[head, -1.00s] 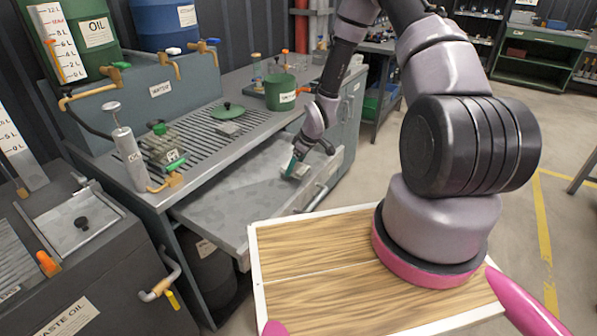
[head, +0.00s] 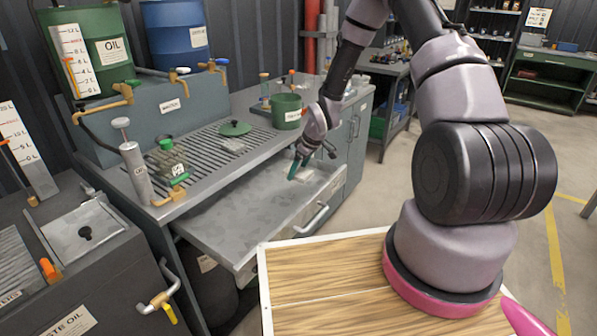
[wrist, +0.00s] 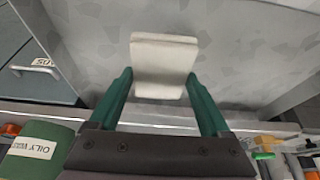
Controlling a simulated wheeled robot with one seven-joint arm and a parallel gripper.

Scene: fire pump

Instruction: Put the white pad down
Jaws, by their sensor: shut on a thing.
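The white pad (wrist: 163,62) is a pale, flat, roughly square block between the two green fingers of my gripper (wrist: 158,80) in the wrist view. My fingers are shut on its sides, and its far end extends past the fingertips. In the head view my gripper (head: 297,166) is over the open grey drawer (head: 215,232) under the metal bench, towards its right end. The pad is too small and pale to make out clearly there. I cannot tell whether it touches the drawer's mottled grey surface.
The bench above the drawer carries a green pot (head: 287,112), a green lid (head: 235,128) and a pump cylinder (head: 136,172). The drawer's handle (head: 312,221) is at its front. A wooden-topped surface (head: 330,275) is in the foreground. The drawer's left part is clear.

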